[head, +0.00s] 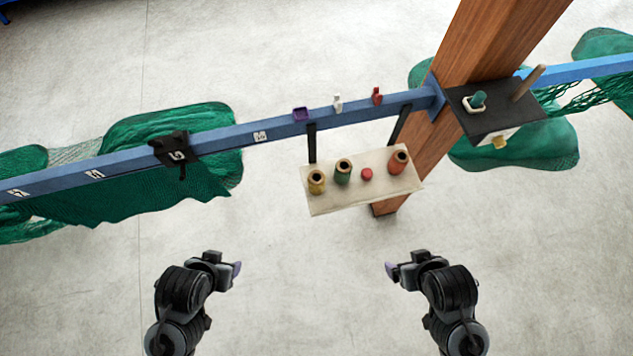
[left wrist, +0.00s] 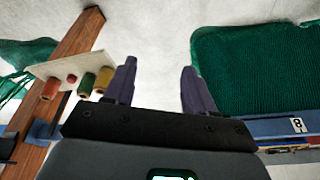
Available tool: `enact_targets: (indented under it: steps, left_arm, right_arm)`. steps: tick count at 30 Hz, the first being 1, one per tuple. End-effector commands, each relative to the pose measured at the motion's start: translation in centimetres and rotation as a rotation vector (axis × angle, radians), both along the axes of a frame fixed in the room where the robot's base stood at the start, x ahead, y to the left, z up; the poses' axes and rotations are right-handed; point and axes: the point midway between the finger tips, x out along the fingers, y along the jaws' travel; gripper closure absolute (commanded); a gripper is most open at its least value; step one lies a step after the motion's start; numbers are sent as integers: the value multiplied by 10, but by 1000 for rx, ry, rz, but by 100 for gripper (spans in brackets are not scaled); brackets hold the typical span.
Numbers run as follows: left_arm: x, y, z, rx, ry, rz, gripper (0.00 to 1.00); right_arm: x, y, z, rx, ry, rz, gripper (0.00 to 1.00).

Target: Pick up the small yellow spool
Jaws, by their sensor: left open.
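The small yellow spool (head: 316,184) stands upright at the left end of a pale hanging shelf (head: 340,205), beside a green spool (head: 343,173). In the left wrist view the yellow spool (left wrist: 105,77) shows just left of the left finger. My left gripper (head: 237,270) is below and left of the shelf, apart from everything. In the left wrist view its two purple fingers (left wrist: 158,68) are spread with nothing between them. My right gripper (head: 391,272) is below and right of the shelf, touching nothing; its jaw opening is not clear.
A small red piece (head: 367,174) and an orange-red spool (head: 398,161) share the shelf. A blue rail (head: 220,137) with green nets (head: 170,120) runs behind it. A wooden post (head: 490,45) and a black plate (head: 495,118) stand right. The space before the shelf is clear.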

Motion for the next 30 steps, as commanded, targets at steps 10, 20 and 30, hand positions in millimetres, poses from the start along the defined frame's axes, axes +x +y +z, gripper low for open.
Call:
enact_targets:
  steps: [10, 20, 30]
  left_arm:
    - [-1, 0, -1, 3, 2, -2, 45]
    - [-1, 3, -1, 12, 2, -9, 8]
    - [9, -1, 3, -11, -55, 9, 8]
  right_arm:
    - [-3, 1, -1, 4, 7, -3, 8]
    - [-3, 1, -1, 4, 7, -3, 8]
    - [-2, 1, -1, 4, 6, -3, 8]
